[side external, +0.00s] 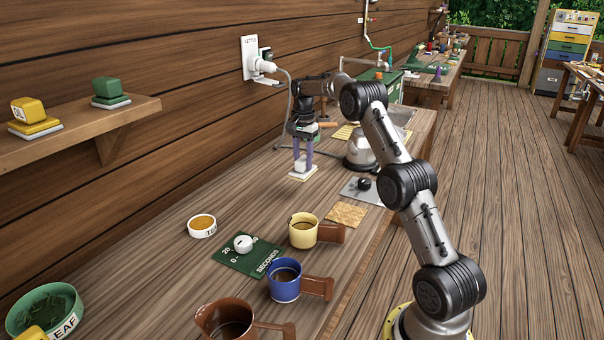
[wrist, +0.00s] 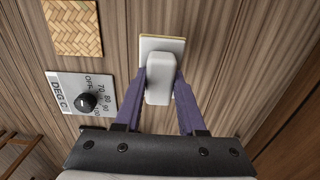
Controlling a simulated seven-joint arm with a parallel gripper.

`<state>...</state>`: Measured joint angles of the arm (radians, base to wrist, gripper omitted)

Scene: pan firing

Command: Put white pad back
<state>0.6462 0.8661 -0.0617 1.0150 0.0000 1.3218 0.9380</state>
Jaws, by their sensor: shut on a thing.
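The white pad (side external: 303,174) has a block-shaped white grip on a flat, pale square base. My gripper (side external: 302,158) points down with its purple fingers shut on the sides of the grip. In the wrist view, the white pad (wrist: 161,52) sits between the fingertips of my gripper (wrist: 160,84), its base edge showing beyond the grip. The pad is over the wooden bench or very close to it; I cannot tell whether it touches.
A wall shelf (side external: 130,115) holds a yellow pad (side external: 30,115) and a green pad (side external: 108,92). A temperature dial plate (wrist: 72,90) and a woven mat (wrist: 72,28) lie nearby. A yellow cup (side external: 302,234), a blue cup (side external: 284,284) and a green timer card (side external: 232,257) occupy the nearer bench.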

